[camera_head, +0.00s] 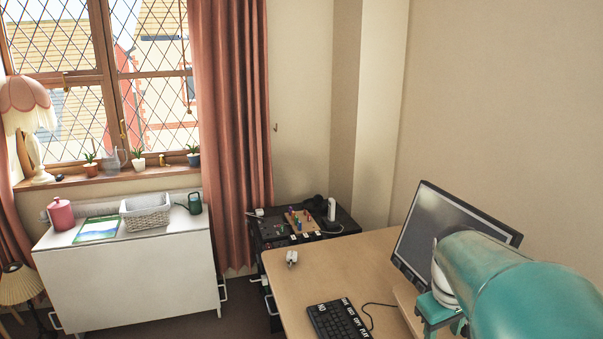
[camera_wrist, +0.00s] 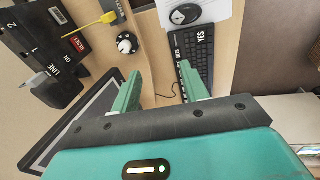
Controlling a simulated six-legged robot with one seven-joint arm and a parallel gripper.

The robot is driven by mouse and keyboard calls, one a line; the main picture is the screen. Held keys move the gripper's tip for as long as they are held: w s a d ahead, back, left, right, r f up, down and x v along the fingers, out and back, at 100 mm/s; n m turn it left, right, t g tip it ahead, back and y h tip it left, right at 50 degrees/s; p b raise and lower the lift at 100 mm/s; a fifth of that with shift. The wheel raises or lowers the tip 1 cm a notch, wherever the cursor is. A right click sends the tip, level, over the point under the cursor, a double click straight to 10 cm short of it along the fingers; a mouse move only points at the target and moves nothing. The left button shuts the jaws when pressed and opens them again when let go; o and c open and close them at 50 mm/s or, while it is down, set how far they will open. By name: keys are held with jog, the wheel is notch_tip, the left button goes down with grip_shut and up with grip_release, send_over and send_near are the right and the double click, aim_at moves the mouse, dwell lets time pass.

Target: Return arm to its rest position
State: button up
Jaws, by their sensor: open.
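My gripper (camera_wrist: 160,72) is open in the wrist view. In the head view my teal arm (camera_head: 510,285) fills the lower right, in front of the monitor (camera_head: 440,228), and extends over the wooden desk (camera_head: 345,265). The gripper's fingertips are not clear there. In the wrist view the right finger overlaps the black keyboard (camera_wrist: 196,45) from above; I cannot tell the height between them.
The keyboard also shows in the head view (camera_head: 337,320). A mouse (camera_wrist: 184,15), a small black-and-white object (camera_wrist: 127,43) and a black labelled box (camera_wrist: 60,45) are near the gripper. A white cabinet (camera_head: 130,280) stands left, under the window.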

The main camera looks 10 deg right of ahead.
jog(key=s+a+r+t+y, duration=0.1)
jog(key=s+a+t, duration=0.1)
jog(key=a, duration=0.8)
jog(key=s+a+r+m+t, duration=0.1)
jog(key=s+a, duration=0.3)
jog(key=a, duration=0.6)
jog(key=shift+s+a+r+t+y, duration=0.4)
jog(key=shift+r+t, duration=0.3)
